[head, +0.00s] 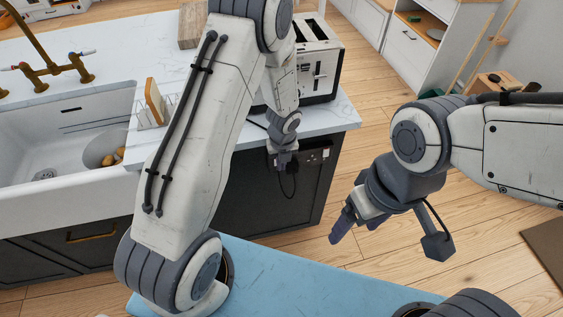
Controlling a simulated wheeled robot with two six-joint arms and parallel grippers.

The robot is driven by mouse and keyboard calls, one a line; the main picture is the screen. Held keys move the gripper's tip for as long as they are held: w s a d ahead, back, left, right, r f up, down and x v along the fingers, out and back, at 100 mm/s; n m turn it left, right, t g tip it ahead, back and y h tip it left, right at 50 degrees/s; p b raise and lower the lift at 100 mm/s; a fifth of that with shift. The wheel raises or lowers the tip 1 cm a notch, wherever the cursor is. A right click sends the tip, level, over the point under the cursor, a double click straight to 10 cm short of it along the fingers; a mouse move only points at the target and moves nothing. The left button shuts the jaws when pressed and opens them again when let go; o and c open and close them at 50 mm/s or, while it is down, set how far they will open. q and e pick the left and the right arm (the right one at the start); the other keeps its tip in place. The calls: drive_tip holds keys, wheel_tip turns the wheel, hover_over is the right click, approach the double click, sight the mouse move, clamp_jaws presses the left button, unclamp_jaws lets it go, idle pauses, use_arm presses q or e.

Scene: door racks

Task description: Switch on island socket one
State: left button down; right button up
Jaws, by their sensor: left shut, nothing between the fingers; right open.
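A dark socket panel (316,155) with small reddish marks is set in the dark side of the island (262,205), just under the worktop edge. Its left part is hidden behind my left gripper. My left gripper (283,163) is shut and empty, pointing down in front of the socket panel's left end. I cannot tell whether it touches the panel. A black cable (294,185) hangs in a loop below it. My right gripper (355,226) is open and empty, to the right of the island over the wooden floor. The switch positions are too small to read.
A white and black toaster (320,62) stands on the island worktop, partly behind my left arm. A sink (60,150) with a brass tap (50,70) and a small rack with a board (155,102) are at left.

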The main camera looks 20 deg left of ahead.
use_arm(q)
drive_tip(key=s+d+r+p, duration=0.1)
drive_tip(key=s+d+r, duration=0.1)
drive_tip(key=s+r, duration=0.3)
drive_tip(key=shift+s+d+r+p, duration=0.2)
drive_tip(key=shift+d+r+p, duration=0.2)
drive_tip(key=shift+r, duration=1.6)
drive_tip(key=s+d+r+n+h, duration=0.1)
drive_tip(key=s+d+r+n, duration=0.2)
drive_tip(key=s+r+n, duration=0.5)
drive_tip(key=s+d+r+n+g, duration=0.1)
drive_tip(key=s+d+r+n, duration=0.3)
drive_tip(key=s+r+n, duration=0.4)
drive_tip(key=s+n, duration=0.5)
drive_tip(key=n, duration=0.1)
drive_tip(key=shift+d+r+n+h, duration=0.25)
drive_tip(key=shift+d+n+h, duration=0.05)
drive_tip(key=shift+n+h, duration=0.1)
